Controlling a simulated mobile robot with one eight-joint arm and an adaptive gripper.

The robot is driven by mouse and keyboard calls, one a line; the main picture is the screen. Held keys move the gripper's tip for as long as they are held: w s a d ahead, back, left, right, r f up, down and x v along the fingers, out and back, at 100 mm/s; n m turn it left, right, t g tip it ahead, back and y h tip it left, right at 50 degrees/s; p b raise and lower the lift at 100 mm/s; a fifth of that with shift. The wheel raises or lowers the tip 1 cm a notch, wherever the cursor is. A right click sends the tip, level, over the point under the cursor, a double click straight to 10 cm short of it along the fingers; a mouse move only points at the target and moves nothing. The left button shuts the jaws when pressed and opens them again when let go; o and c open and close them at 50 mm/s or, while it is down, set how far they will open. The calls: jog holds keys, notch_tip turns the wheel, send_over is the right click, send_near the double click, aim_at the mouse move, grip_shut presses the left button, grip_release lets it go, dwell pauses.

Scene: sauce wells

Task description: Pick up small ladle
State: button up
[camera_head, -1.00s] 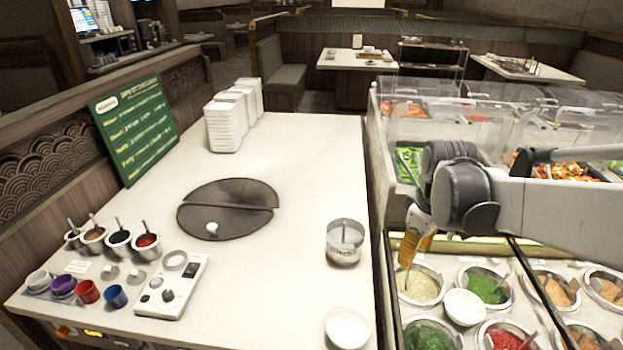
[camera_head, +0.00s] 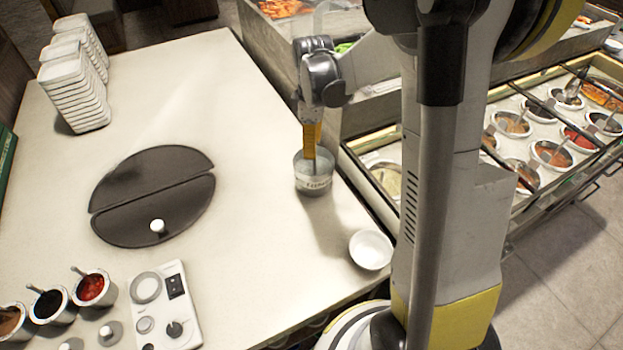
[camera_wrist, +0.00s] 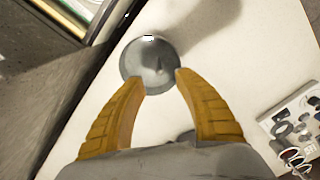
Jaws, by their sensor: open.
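A grey metal container (camera_head: 314,180) with printing on its side stands on the pale counter. It shows from above in the wrist view (camera_wrist: 140,55) as a round grey shape. A thin upright line inside it may be a ladle's handle, but I cannot tell clearly. My gripper (camera_head: 310,150) points down at the container's mouth; in the wrist view (camera_wrist: 156,80) its yellow fingers are spread apart at the container's near rim, with nothing seen held between them. Sauce cups with small ladles, such as one with red sauce (camera_head: 91,290), stand at the lower left.
A white bowl (camera_head: 370,249) sits right of the container near the counter edge. A dark round plate (camera_head: 150,185), a control box (camera_head: 165,310) and stacked white trays (camera_head: 75,90) stand left. Sauce wells (camera_head: 550,153) lie right. The counter between plate and container is clear.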

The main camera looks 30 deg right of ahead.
aim_at(314, 166)
notch_tip(314, 166, down, 6)
jog(key=shift+s+d+b, duration=0.15)
jog(key=shift+b, duration=1.05)
jog(key=shift+r, duration=0.1)
grip_shut()
